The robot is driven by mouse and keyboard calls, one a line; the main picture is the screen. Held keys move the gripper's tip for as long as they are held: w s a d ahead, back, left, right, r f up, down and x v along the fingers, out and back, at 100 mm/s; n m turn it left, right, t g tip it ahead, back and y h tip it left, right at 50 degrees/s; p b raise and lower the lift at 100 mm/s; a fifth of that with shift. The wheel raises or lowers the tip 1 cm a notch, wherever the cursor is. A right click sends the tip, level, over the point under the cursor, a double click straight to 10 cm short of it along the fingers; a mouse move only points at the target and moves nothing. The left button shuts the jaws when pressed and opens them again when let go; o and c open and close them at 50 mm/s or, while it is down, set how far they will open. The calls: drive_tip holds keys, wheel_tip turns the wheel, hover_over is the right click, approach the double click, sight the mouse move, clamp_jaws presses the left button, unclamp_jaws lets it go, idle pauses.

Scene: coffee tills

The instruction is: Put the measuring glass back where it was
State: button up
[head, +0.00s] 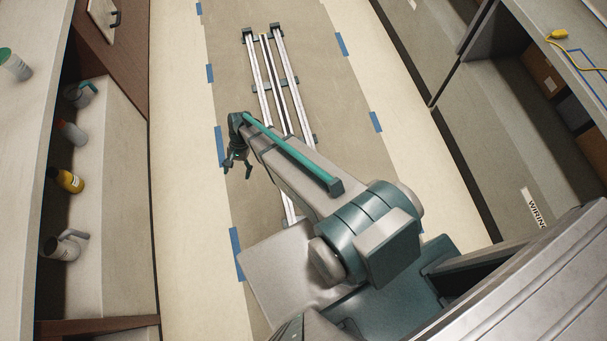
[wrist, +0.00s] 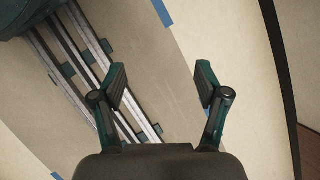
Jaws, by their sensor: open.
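My gripper (head: 237,170) hangs over the floor to the left of the floor rails in the head view. In the wrist view my gripper (wrist: 161,78) has its two fingers wide apart with nothing between them, only bare floor behind. I cannot tell for sure which vessel is the measuring glass. A pale handled jug (head: 62,246) and a vessel with a teal handle (head: 77,94) stand in the low open shelf at the left. Both are well apart from my gripper.
A yellow bottle (head: 66,180) and a white bottle with a reddish cap (head: 71,132) share the shelf. A green-and-white container (head: 15,64) is on the left counter (head: 22,130). A yellow cable (head: 566,40) lies on the right worktop.

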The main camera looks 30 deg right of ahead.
drive_tip(key=s+d+n+g+h, duration=0.1)
drive_tip(key=s+d, duration=0.3)
drive_tip(key=s, duration=0.6)
drive_tip(key=s+d+n+g+h, duration=0.1)
drive_tip(key=s+d+n, duration=0.3)
drive_tip(key=s, duration=0.6)
drive_tip(key=s+d+n+g+h, duration=0.1)
drive_tip(key=s+d, duration=0.4)
drive_tip(key=s, duration=0.6)
drive_tip(key=shift+d+f+n+g+h, duration=0.15)
drive_tip(key=shift+d+n+g+h, duration=0.15)
drive_tip(key=shift+n+h, duration=0.55)
